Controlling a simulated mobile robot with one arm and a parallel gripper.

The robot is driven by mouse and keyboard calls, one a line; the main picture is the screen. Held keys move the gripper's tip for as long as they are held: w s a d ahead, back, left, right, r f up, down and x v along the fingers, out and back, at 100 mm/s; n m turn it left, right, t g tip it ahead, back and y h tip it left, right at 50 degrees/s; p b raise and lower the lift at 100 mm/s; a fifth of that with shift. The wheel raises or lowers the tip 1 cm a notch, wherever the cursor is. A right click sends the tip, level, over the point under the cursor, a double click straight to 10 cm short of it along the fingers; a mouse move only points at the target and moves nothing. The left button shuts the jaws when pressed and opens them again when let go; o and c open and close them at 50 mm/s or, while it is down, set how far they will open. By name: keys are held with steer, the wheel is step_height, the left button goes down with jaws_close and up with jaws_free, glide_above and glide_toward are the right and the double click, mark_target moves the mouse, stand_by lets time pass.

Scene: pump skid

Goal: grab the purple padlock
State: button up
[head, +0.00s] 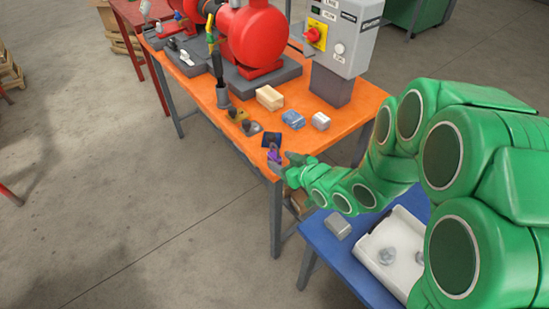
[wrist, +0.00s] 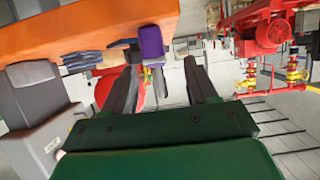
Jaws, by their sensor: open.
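The purple padlock (head: 274,153) is at the near corner of the orange table in the head view, just past my gripper (head: 280,164). In the wrist view the purple padlock (wrist: 151,42) shows its body by the orange surface, with a thin shackle-like part next to it. My gripper (wrist: 165,72) is open, its two dark fingers apart. The padlock appears beyond the fingertips and nearer the left finger in that picture. I cannot tell whether a finger touches it.
A wooden block (head: 269,97), a blue item (head: 293,119) and a grey block (head: 321,121) stand farther back on the orange table (head: 345,118). A blue table (head: 327,244) with a white tray (head: 369,265) is lower right.

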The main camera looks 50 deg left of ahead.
mark_target(276, 156)
steer(key=shift+w+x, duration=0.1)
steer(key=shift+x, duration=1.6)
steer(key=shift+w+x, duration=0.15)
steer(key=shift+x, duration=1.6)
jaws_close()
steer(key=shift+r, duration=0.1)
